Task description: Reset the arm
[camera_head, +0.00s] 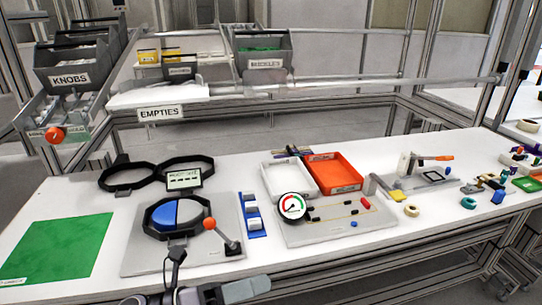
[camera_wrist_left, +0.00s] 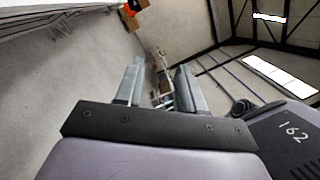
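My left gripper (camera_head: 214,294) shows at the bottom edge of the head view, in front of the table's near edge and partly cut off. In the left wrist view its two grey fingers (camera_wrist_left: 160,82) stand apart, with nothing held between them. It is clear of everything on the table. My right gripper is in neither view. A round black fixture with a blue and white disc (camera_head: 177,214) sits on a grey plate (camera_head: 140,258) behind the left gripper. An orange-knobbed lever (camera_head: 210,224) stands at its right.
A green mat (camera_head: 57,250) lies at left, with black rings (camera_head: 128,176) behind. A white tray (camera_head: 287,182), an orange tray (camera_head: 335,174) and a dial gauge (camera_head: 292,206) are mid-table. Small parts crowd the right. Labelled bins (camera_head: 262,48) stand on the rear shelf.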

